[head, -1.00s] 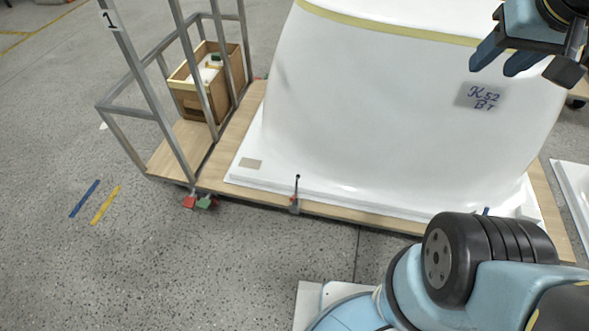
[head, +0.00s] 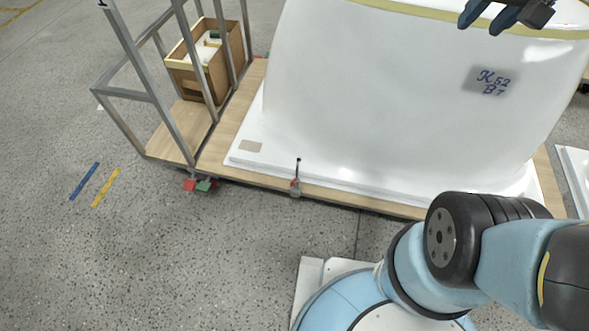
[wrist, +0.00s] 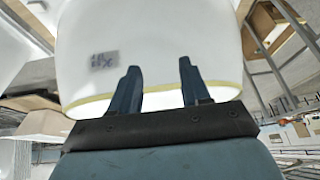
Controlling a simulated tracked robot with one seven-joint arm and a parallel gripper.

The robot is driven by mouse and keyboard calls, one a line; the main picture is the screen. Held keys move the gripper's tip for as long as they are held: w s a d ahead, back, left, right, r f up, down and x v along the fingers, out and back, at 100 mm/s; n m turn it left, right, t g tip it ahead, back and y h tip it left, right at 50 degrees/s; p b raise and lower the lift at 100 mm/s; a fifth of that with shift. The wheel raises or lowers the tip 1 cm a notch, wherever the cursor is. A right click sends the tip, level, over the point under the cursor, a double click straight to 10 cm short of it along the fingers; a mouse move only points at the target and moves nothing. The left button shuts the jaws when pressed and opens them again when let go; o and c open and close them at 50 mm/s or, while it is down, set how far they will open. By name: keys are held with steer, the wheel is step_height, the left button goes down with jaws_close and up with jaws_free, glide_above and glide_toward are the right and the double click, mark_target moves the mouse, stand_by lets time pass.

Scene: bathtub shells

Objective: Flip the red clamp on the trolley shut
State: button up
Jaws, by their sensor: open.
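The clamp (head: 296,181) sits on the front edge of the trolley (head: 215,160), at the foot of the white tub shell (head: 400,110). It is small, with a reddish part low down and a dark handle standing upright. My gripper (head: 483,24) is at the top right of the head view, in front of the shell's upper part, far above and to the right of the clamp. Its two dark blue fingers are apart with nothing between them. In the wrist view, my gripper (wrist: 158,70) points at the shell (wrist: 160,50); the clamp cannot be made out there.
Red and green pedals (head: 198,185) show under the trolley's left corner. A metal frame (head: 150,90) and a wooden box (head: 205,65) stand on its left end. Another white shell (head: 575,175) is at the right edge. The floor before the clamp is clear.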

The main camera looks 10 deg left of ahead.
steer(key=w+a+f+g, duration=0.1)
steer(key=w+a+f, duration=0.55)
steer(key=f, duration=0.25)
steer(key=w+a+f+g+y, duration=0.1)
steer(key=w+a+f, duration=0.5)
steer(key=w+f, duration=0.25)
steer(key=w+a+f+g, duration=0.1)
steer(key=w+a+f, duration=0.55)
steer(key=f, duration=0.25)
steer(key=m+g, duration=0.2)
steer(key=m, duration=0.1)
glide_toward(294, 181)
steer(key=shift+n, duration=0.3)
steer(key=f, duration=0.4)
steer(key=a+f, duration=0.1)
steer(key=f, duration=0.6)
steer(key=shift+w+a+f, duration=0.1)
steer(key=shift+a+f, duration=0.15)
steer(key=shift+f, duration=0.05)
jaws_close()
